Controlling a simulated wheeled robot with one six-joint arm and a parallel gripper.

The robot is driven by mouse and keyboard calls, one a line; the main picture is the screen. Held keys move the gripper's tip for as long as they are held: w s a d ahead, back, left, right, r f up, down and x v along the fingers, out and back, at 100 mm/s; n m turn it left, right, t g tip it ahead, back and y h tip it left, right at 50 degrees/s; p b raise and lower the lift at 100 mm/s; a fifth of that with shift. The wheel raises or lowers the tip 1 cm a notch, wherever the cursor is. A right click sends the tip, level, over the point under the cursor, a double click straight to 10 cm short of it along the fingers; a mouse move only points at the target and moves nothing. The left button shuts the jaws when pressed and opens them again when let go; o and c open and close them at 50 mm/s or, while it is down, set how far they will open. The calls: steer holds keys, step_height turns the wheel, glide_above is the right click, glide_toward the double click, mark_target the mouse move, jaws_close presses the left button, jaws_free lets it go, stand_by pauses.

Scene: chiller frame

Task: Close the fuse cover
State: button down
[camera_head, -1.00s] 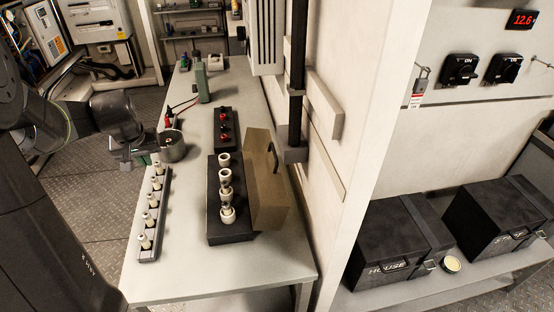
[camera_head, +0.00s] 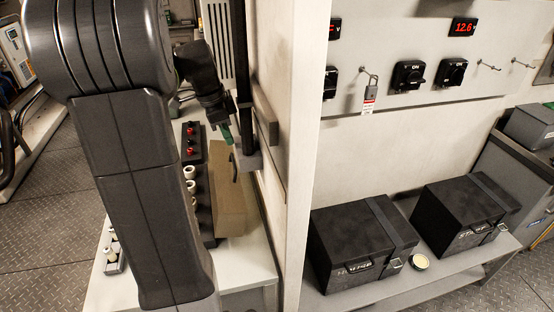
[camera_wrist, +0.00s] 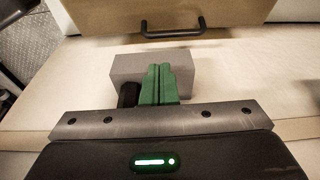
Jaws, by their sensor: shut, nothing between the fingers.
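The fuse cover (camera_head: 230,200) is a tan panel with a dark handle (camera_head: 235,168). It stands open on the right side of the dark fuse block (camera_head: 209,239), whose pale round fuses (camera_head: 189,172) show uncovered. In the wrist view the cover (camera_wrist: 95,14) crosses the top, with its black handle (camera_wrist: 173,31) in front of it. My gripper (camera_head: 227,134) is near the black post, just above and beyond the cover in the picture. Its green fingers (camera_wrist: 158,84) are together and empty, apart from the handle. My arm hides part of the fuse block.
A grey block (camera_wrist: 188,70) lies just past my fingertips. The wall and black post (camera_head: 241,80) stand close at the right of the bench. Red and black terminals (camera_head: 190,130) sit beyond the fuses. Two black boxes (camera_head: 345,245) stand on the right shelf.

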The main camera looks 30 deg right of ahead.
mark_target(225, 178)
steer(key=p+x, duration=0.1)
steer(key=x, duration=0.9)
steer(key=shift+r, duration=0.1)
